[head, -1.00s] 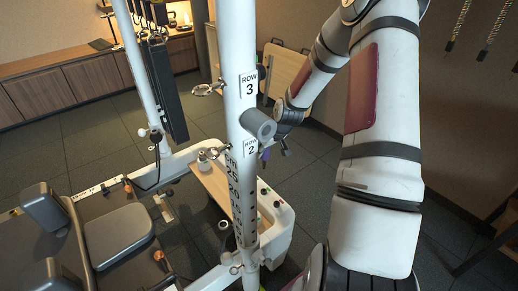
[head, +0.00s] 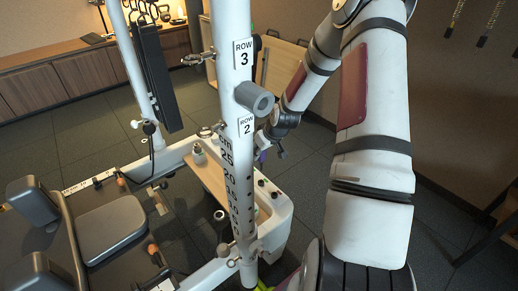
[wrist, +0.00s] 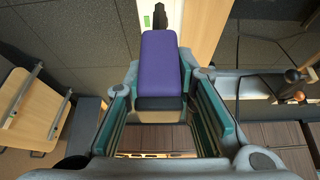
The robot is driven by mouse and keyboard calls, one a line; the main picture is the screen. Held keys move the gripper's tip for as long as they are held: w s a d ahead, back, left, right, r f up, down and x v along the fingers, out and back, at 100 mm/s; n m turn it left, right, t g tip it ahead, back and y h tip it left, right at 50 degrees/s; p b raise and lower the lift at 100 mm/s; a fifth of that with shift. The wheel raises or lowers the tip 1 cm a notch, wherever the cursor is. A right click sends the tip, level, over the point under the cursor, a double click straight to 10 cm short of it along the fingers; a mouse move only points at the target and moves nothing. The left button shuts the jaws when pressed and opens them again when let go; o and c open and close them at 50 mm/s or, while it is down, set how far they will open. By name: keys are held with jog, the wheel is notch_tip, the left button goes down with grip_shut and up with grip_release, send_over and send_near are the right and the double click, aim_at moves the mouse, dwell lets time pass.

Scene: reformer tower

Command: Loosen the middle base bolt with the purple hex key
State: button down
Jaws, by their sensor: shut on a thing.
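The purple hex key (wrist: 161,62) lies between the teal-padded fingers of my gripper (wrist: 160,80) in the wrist view. My gripper is shut on its thick purple handle, and a dark shaft extends beyond it over a pale beam. In the head view a small piece of purple (head: 262,156) shows just right of the white upright post. My gripper is mostly hidden there behind the post and my wrist. The white base (head: 272,235) stands behind the post, with small dark knobs along its right edge. I cannot tell which is the middle base bolt, nor whether the key touches one.
The upright post (head: 240,110) with row labels and a grey peg stands close left of my wrist. Padded seats (head: 115,230) are at the left. A wooden cabinet (head: 65,90) lines the back wall. Open dark floor lies right of the base.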

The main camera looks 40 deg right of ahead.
jog(key=shift+f+b, duration=1.8)
jog(key=shift+f, duration=1.1)
jog(key=shift+f+b, duration=0.8)
jog(key=shift+f, duration=0.3)
jog(key=shift+p, duration=0.3)
jog(key=shift+s+a+n+y+p, duration=0.15)
jog(key=shift+n+y+p, duration=0.65)
jog(key=shift+n+p, duration=0.75)
jog(key=shift+n, duration=0.35)
jog(key=shift+a+n+g+y+p, duration=0.1)
jog(key=shift+n+g+y+p, duration=0.25)
jog(key=shift+n+p, duration=0.2)
